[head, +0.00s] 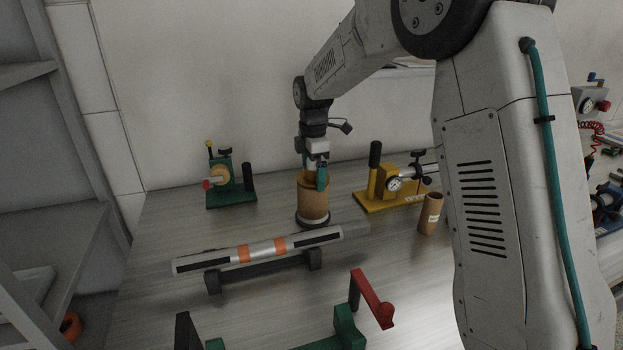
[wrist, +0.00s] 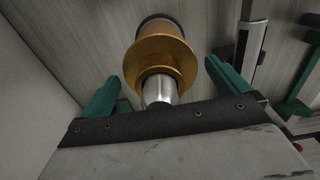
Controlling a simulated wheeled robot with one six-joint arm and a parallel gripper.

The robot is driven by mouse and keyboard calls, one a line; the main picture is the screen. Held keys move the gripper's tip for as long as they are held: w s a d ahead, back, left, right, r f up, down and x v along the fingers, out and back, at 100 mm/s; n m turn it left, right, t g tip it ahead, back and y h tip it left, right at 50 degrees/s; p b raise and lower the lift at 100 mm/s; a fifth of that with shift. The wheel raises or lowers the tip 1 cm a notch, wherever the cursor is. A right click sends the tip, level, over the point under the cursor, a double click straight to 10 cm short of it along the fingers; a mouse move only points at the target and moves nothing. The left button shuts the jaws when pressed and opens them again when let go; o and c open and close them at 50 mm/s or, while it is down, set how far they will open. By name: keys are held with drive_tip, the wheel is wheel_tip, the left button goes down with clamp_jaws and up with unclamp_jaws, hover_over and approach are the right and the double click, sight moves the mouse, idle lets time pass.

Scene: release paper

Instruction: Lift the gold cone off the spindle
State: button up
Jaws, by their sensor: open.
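The gold cone (wrist: 160,57) shows in the wrist view as a flared ring around the silver spindle (wrist: 160,89). A brown roll (wrist: 160,27) and dark base lie beyond it. In the head view, the gold cone (head: 311,180) is at the top of the brown roll (head: 314,205), partly hidden by my gripper. My gripper (head: 315,180) points down over it. In the wrist view, my gripper (wrist: 165,72) is open, with one green finger on each side of the cone. Gaps show between the fingers and the cone.
A silver bar with orange bands (head: 258,251) lies on a dark stand in front. A green device (head: 230,188) stands left, a yellow device with a gauge (head: 380,190) right. A brown tube (head: 430,214) stands upright nearby. Green and red brackets are nearer the front.

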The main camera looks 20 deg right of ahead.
drive_tip(key=c, duration=1.1)
drive_tip(key=shift+o, duration=0.2)
drive_tip(key=shift+r, duration=3.5)
drive_tip(key=shift+r, duration=2.4)
